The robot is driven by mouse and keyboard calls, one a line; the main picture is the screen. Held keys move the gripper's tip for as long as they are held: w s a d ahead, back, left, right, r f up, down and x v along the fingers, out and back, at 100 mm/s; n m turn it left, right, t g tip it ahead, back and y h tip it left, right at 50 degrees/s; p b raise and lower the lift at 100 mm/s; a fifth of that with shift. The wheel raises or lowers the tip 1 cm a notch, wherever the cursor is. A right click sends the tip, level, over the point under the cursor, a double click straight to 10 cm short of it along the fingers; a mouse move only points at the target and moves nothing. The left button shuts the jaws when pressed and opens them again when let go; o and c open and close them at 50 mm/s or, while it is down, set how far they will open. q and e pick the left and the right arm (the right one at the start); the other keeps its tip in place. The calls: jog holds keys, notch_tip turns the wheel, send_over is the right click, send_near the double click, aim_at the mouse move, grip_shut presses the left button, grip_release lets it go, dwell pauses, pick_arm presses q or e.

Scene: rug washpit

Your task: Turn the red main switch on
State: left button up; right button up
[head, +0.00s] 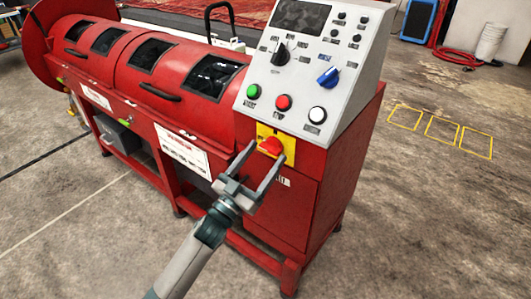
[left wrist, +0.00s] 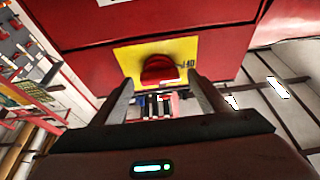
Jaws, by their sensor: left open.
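The red main switch (head: 270,147) is a red knob on a yellow plate (head: 288,144), low on the front of the red machine. It also shows in the left wrist view as a red knob (left wrist: 159,70) on a yellow plate (left wrist: 127,58), with "OFF" lettering to its right. My left gripper (head: 262,160) is open, its fingers reaching toward the plate on either side of the knob. In the left wrist view its fingertips (left wrist: 158,85) appear just short of the knob, with nothing between them. Whether they touch the plate is unclear. My right gripper is not seen.
Above the switch is a sloped white panel (head: 318,75) with green, red and white buttons, a black selector and a blue selector (head: 328,77). The red drum housing (head: 150,65) runs left.

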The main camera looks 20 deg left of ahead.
pick_arm(q)
jog(key=shift+w+d+r, duration=0.15)
jog(key=shift+w+r, duration=0.05)
jog(key=shift+w, duration=0.3)
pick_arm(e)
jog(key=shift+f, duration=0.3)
pick_arm(q)
jog(key=shift+c, duration=0.4)
jog(key=c, duration=1)
jog(key=shift+o, duration=0.2)
